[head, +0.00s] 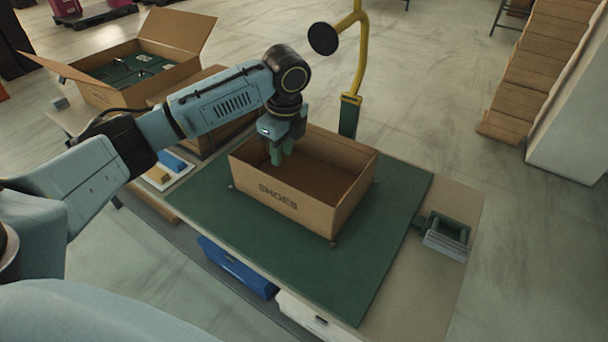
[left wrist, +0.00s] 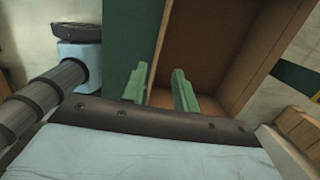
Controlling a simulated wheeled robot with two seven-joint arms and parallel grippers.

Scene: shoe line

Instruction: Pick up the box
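The box (head: 285,203) is an open, empty brown cardboard carton marked "SHOES". It sits on the green mat (head: 378,245) on the workbench. My left gripper (head: 282,156) is over the left end of the box, with its green fingers pointing down at the wall there. In the left wrist view, the two fingers (left wrist: 160,90) stand apart, and the box's wall (left wrist: 176,45) runs up between them. Nothing shows the fingers pressed on the wall. My right gripper is not in view.
Another open carton (head: 160,72) with green contents stands behind on the left. A yellow post (head: 360,60) with a black disc rises behind the box. A small green holder (head: 447,233) is at the bench's right. The mat's front is clear.

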